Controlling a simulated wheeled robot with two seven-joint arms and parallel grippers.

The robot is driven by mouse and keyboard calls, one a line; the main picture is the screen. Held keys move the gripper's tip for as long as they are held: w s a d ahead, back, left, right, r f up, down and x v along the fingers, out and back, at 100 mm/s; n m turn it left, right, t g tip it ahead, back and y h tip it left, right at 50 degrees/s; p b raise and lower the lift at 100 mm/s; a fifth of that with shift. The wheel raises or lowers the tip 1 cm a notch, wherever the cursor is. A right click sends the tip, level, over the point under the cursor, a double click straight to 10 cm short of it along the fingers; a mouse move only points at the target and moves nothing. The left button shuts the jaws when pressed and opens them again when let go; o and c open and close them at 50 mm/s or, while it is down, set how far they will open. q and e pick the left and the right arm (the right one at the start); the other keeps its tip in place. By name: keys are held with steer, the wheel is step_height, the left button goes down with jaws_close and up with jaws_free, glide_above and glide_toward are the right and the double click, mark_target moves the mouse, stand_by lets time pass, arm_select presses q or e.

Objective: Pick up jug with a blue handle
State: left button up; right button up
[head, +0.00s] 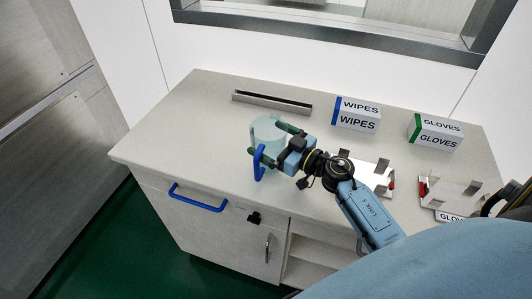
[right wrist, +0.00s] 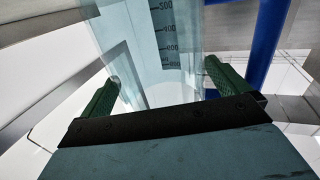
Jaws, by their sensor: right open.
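The clear, bluish jug (head: 267,128) with a blue handle (head: 259,165) stands upright on the light counter, towards its left part. In the right wrist view the jug's clear wall with volume marks (right wrist: 150,35) is ahead, and its blue handle (right wrist: 268,40) is at the upper right. My right gripper (head: 267,140) is open at the jug, its green fingers on either side of the jug's body. In the right wrist view one finger appears between the wall and the handle. Whether the fingers touch the jug cannot be told. My left gripper is out of view.
A slotted metal rail (head: 272,102) lies behind the jug. A wipes box (head: 357,115) and a gloves box (head: 435,132) stand further right. Metal holders (head: 372,177) are beside my right forearm. The counter's left end is free; a cabinet with a blue bar handle (head: 198,200) is below.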

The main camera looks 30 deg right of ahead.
steer(key=shift+w, duration=0.1)
steer(key=c, duration=0.9)
